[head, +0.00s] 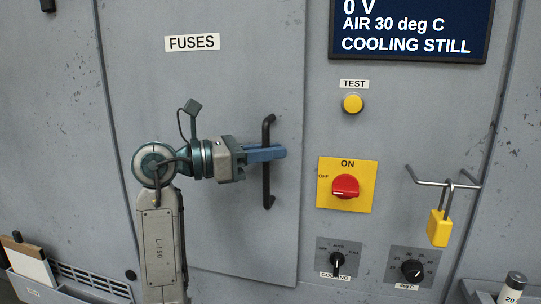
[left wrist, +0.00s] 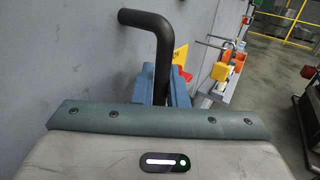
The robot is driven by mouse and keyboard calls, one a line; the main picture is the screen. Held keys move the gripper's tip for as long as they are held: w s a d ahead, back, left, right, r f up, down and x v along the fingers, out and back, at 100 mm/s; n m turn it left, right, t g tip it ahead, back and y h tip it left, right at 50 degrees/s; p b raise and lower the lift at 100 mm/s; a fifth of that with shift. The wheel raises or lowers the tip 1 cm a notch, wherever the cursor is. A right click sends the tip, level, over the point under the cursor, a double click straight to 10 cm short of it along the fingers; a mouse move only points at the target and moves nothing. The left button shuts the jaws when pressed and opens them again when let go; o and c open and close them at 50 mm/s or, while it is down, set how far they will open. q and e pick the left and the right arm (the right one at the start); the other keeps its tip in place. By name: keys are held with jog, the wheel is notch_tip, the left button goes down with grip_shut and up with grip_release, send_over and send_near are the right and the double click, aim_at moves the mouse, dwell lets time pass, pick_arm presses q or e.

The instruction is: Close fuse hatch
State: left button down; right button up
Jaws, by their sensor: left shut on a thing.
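The fingers hide the handle's middle. My right gripper is not in view.
Right of the hatch are a display (head: 410,28), a yellow TEST button (head: 352,103), a red rotary switch (head: 345,186) and black knobs (head: 413,270). A yellow padlock (head: 438,228) hangs from a protruding bar. A holder with papers (head: 30,265) is at lower left.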

pick_arm(q)
jog(key=c, duration=1.5)
grip_release()
jog(key=shift+s+a, duration=0.25)
jog(key=shift+s, duration=0.05)
jog(key=shift+c, duration=0.2)
jog(key=shift+a, duration=0.1)
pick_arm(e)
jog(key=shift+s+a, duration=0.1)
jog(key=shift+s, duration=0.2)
pick_arm(q)
jog(key=shift+w, duration=0.15)
jog(key=b+v, duration=0.2)
jog(key=v, duration=0.8)
jog(key=shift+a, duration=0.35)
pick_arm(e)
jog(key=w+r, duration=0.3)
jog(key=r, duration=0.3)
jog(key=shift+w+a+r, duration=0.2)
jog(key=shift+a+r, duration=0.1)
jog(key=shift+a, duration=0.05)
pick_arm(q)
jog(key=shift+f, duration=0.1)
